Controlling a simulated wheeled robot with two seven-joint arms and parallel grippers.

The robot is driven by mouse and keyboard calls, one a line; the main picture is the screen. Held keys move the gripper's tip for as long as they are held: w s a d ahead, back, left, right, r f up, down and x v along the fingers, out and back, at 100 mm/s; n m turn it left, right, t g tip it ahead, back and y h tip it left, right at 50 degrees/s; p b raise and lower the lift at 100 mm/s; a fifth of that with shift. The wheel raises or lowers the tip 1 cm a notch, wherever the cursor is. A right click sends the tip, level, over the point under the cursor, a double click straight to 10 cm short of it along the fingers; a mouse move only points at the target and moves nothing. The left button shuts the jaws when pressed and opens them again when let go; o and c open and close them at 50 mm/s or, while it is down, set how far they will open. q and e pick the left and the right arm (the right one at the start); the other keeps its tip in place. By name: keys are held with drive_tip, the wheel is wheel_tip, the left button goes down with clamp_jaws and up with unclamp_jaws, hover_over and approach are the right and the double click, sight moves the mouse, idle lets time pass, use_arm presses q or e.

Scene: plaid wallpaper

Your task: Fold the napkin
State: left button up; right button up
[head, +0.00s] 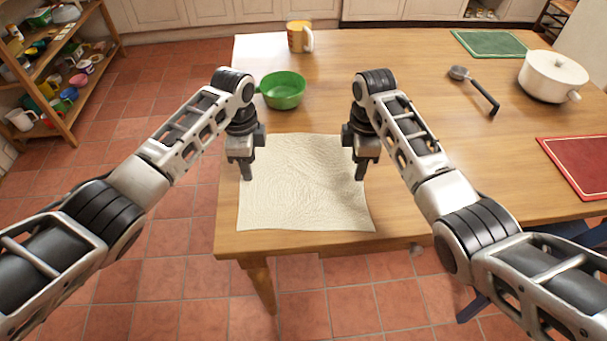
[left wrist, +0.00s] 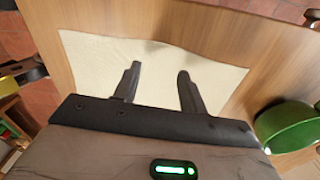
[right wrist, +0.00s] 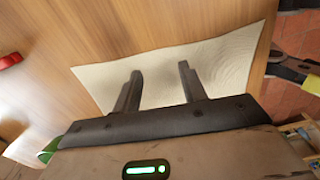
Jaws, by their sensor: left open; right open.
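The cream napkin (head: 300,195) lies spread flat on the wooden table near its front left corner. It also shows in the left wrist view (left wrist: 95,60) and in the right wrist view (right wrist: 225,60). My left gripper (head: 246,176) points down over the napkin's left side, with its fingers apart and nothing between them (left wrist: 158,80). My right gripper (head: 360,176) points down at the napkin's right side, also open and empty (right wrist: 160,78). I cannot tell whether the fingertips touch the cloth.
A green bowl (head: 283,92) stands just behind the napkin, close to my left arm. An orange mug (head: 298,36), a ladle (head: 475,90), a white pot (head: 552,76), a red mat (head: 580,165) and a green mat (head: 488,43) are farther off.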

use_arm(q)
drive_tip(key=shift+f, duration=1.25)
use_arm(e)
drive_tip(key=shift+f, duration=1.25)
use_arm(q)
drive_tip(key=shift+f, duration=0.2)
use_arm(e)
drive_tip(key=shift+f, duration=0.2)
use_arm(q)
drive_tip(key=shift+r, duration=0.1)
drive_tip(key=shift+c, duration=1.1)
use_arm(e)
drive_tip(key=shift+r, duration=0.1)
drive_tip(key=shift+c, duration=1.1)
use_arm(q)
clamp_jaws()
use_arm(e)
clamp_jaws()
